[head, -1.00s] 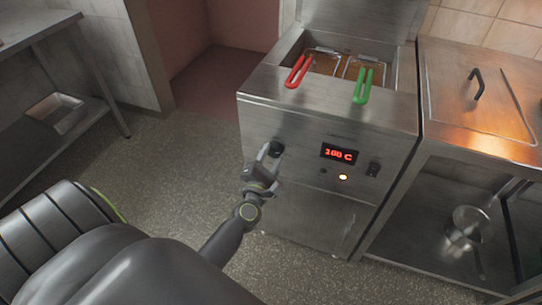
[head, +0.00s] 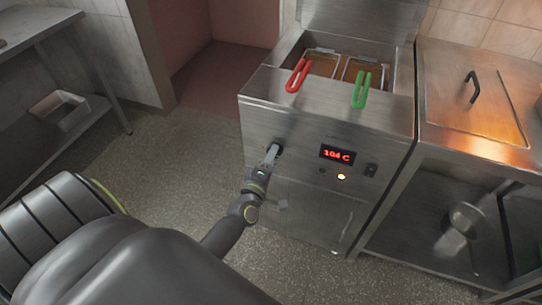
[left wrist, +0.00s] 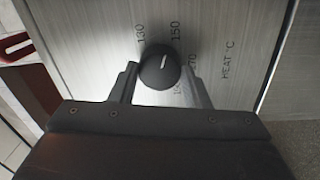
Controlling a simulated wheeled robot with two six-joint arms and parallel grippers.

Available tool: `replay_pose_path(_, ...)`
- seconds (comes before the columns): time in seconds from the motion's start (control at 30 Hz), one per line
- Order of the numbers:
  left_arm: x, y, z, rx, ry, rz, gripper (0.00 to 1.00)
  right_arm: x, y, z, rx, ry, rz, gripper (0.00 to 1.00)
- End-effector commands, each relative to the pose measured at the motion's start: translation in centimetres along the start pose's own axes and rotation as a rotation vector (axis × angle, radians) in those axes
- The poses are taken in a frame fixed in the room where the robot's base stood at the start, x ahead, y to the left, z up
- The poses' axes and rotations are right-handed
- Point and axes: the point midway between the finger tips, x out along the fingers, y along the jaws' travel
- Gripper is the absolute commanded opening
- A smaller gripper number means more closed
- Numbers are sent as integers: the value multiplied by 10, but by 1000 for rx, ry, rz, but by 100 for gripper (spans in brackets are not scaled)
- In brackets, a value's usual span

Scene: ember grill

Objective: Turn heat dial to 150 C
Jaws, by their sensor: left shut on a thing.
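The heat dial (left wrist: 158,67) is a round black knob with a white pointer line, on the steel front of the fryer (head: 315,115). In the left wrist view, the pointer aims up and slightly right, toward the printed 150. The labels 130 and 170 show to either side; a lower one is partly hidden. My left gripper (head: 272,154) is shut on the dial, one finger on each side. In the head view, the gripper largely covers the dial (head: 277,147). My right gripper is out of view.
A red display (head: 337,154) reads about 184 C, its digits blurred. Red (head: 297,76) and green (head: 362,90) basket handles hang over the fryer's top edge. Open floor lies left of the fryer.

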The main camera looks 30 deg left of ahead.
Motion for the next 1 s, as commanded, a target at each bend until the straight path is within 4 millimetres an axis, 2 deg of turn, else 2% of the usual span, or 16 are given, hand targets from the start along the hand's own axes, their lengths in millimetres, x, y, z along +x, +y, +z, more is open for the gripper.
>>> replay_pose_path(0.3,0,1,0,124,-9,-1,20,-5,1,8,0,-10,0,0)
replay_pose_path(0.87,0,0,0,148,-10,-1,20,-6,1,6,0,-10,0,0)
replay_pose_path(0.9,0,0,0,148,-10,-1,48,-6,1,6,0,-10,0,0)
replay_pose_path(1.0,0,0,0,148,-10,-1,61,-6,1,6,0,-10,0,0)
